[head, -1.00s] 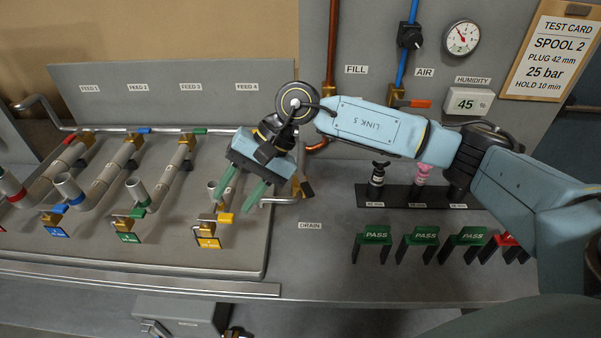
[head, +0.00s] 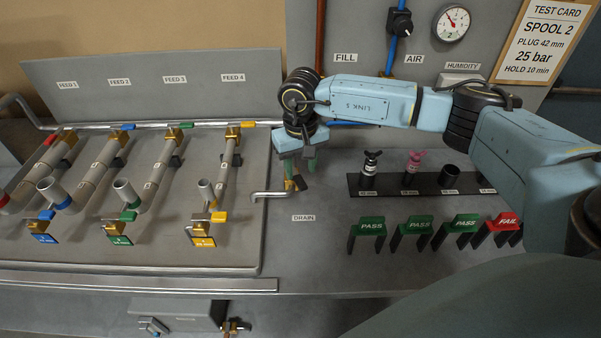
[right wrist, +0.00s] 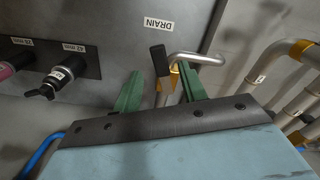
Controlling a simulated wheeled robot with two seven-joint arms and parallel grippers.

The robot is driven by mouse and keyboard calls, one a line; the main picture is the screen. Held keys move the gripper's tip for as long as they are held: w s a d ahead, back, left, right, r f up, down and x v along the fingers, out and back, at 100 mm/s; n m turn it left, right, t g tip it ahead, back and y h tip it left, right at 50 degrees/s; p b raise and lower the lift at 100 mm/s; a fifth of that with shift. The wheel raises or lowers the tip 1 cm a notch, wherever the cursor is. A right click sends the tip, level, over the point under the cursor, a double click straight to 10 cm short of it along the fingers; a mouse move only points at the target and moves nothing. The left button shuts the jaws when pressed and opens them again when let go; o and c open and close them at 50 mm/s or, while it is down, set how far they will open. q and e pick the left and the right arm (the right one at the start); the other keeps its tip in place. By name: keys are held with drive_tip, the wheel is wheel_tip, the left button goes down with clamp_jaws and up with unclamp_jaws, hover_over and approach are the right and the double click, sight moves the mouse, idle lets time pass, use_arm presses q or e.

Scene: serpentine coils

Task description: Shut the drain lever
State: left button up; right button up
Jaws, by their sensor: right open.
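The drain lever (head: 300,183) has a dark handle and stands at a brass valve above the DRAIN label (head: 304,218). A bent metal drain pipe (head: 270,194) runs left from it. In the right wrist view the dark lever handle (right wrist: 160,61) shows between the green fingers, with yellow-brass parts and the pipe (right wrist: 200,59) beside it. My right gripper (head: 299,172) is open, its fingers pointing down on either side of the lever; I cannot tell whether they touch it. The gripper partly hides the valve in the head view. My left gripper is not in view.
Feed pipes with coloured levers (head: 150,170) fill the bench on the left. A black plug rack (head: 430,184) and several PASS/FAIL stands (head: 412,226) are on the right. The bench around the DRAIN label is clear.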

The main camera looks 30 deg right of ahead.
sight(301, 182)
drive_tip(key=shift+f, duration=1.65)
clamp_jaws()
